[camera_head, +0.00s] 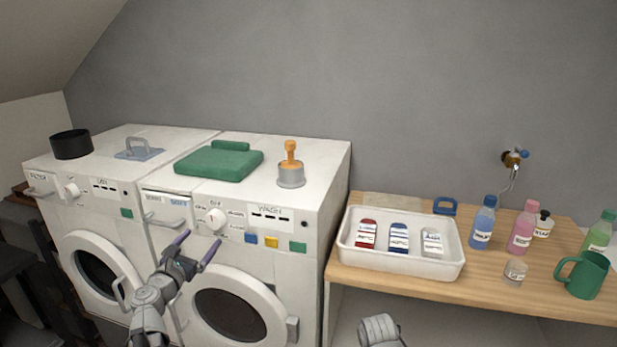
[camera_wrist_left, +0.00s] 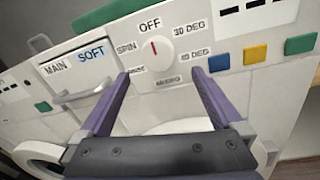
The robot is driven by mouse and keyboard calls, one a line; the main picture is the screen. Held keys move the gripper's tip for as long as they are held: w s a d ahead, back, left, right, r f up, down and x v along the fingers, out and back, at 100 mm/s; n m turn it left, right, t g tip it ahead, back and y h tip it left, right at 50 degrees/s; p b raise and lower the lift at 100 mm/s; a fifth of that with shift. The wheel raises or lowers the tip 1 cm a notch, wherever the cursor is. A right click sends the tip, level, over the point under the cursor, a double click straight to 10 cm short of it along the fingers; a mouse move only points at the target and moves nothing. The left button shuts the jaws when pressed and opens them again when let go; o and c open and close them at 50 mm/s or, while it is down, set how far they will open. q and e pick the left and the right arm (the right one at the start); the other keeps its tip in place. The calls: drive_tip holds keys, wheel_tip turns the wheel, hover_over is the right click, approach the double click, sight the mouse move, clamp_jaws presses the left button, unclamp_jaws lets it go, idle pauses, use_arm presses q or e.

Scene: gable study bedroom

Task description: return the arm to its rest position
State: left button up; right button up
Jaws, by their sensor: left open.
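My left gripper (camera_head: 196,247) is in front of the right-hand washing machine, near its control panel. Its two purple fingers are spread apart with nothing between them. In the left wrist view, the open fingers (camera_wrist_left: 158,88) frame the white dial (camera_wrist_left: 155,48), whose red mark points near OFF. The dial (camera_head: 215,219) also shows in the head view, just above the fingertips. I cannot tell whether a finger touches the panel. A rounded grey part of my own body (camera_head: 380,331) shows at the bottom edge; my right gripper's fingers are not visible.
A wooden table (camera_head: 480,276) at right holds a white tray (camera_head: 400,266), bottles and a green mug (camera_head: 586,276).

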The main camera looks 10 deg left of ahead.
use_arm(q)
drive_tip(key=w+d+f+m+g+h+p, duration=0.1)
drive_tip(key=d+f+m+g+h, duration=0.15)
drive_tip(key=d+m, duration=0.5)
drive_tip(key=w+d+f+m+g+h, duration=0.15)
drive_tip(key=d+m+h, duration=0.25)
drive_tip(key=d, duration=0.6)
drive_tip(key=s+d+f+m+g+p, duration=0.1)
drive_tip(key=s+d+f+m+g, duration=0.3)
drive_tip(key=d+m, duration=0.3)
drive_tip(key=s+d+f+m+g+p, duration=0.1)
drive_tip(key=s+d+f+m+g, duration=0.3)
drive_tip(key=d, duration=0.4)
drive_tip(key=s+d+f+m+g+y+p, duration=0.1)
drive_tip(key=s+d+f+m+g+y, duration=0.1)
drive_tip(key=s+m, duration=0.5)
drive_tip(key=s+d+f+m+g+y, duration=0.2)
drive_tip(key=s+f+m+g+y, duration=0.1)
drive_tip(key=s+m+y, duration=0.3)
drive_tip(key=shift+s+d+m+g+p, duration=0.15)
drive_tip(key=shift+s+m+g+p, duration=0.25)
drive_tip(key=shift+m+g, duration=0.45)
drive_tip(key=shift+t, duration=0.25)
